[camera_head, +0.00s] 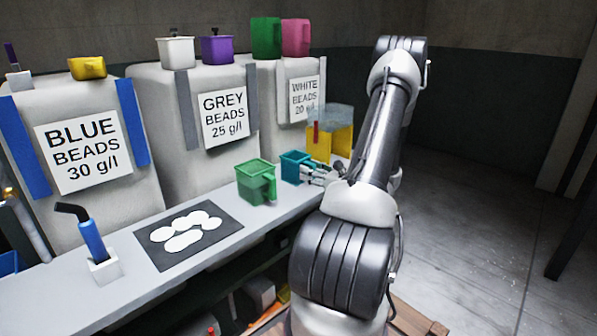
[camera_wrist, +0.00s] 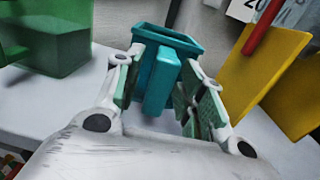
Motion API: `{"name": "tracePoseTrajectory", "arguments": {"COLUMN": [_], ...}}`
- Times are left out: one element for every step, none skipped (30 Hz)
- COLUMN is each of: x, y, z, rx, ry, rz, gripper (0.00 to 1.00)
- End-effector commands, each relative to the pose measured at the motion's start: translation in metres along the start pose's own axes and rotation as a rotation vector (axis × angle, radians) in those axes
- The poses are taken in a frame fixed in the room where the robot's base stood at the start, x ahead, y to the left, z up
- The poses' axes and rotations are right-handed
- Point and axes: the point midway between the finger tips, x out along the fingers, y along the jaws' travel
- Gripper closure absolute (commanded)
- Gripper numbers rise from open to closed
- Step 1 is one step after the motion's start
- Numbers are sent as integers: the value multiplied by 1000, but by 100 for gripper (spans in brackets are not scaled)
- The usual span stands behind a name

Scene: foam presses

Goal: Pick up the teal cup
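The teal cup (camera_head: 294,163) stands upright on the grey bench, right of the green cup. In the wrist view the teal cup (camera_wrist: 172,42) is straight ahead, with its handle facing me. My gripper (camera_head: 322,174) is low beside the cup on its right side. In the wrist view my gripper (camera_wrist: 160,82) is open, with one finger on each side of the handle. Small gaps seem to show between the fingers and the handle. The fingertips reach close to the cup body; whether they touch it I cannot tell.
A green cup (camera_head: 257,182) stands close left of the teal cup. A yellow container (camera_head: 342,140) with a red upright part stands close behind on the right. Labelled bead bins with cups on top line the back. A dark mat (camera_head: 160,255) with white discs lies at left.

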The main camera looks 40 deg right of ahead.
Motion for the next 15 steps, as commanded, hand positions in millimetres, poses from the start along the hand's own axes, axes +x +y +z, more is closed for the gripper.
{"name": "tracePoseTrajectory", "arguments": {"x": [0,0,0,0,0,0,0,0,0,0,0,0,0,0,0], "y": [0,0,0,0,0,0,0,0,0,0,0,0,0,0,0], "z": [0,0,0,0,0,0,0,0,0,0,0,0,0,1,2], "rx": [0,0,0,0,0,0,0,-1,-1,-1,-1,-1,-1,-1,-1], "ry": [0,0,0,0,0,0,0,0,0,0,0,0,0,0,-1], "rz": [0,0,0,0,0,0,0,0,0,0,0,0,0,0,0], "gripper": [75,81,88,94,99,100,100,100,100,100,100,100,100,100,100]}}
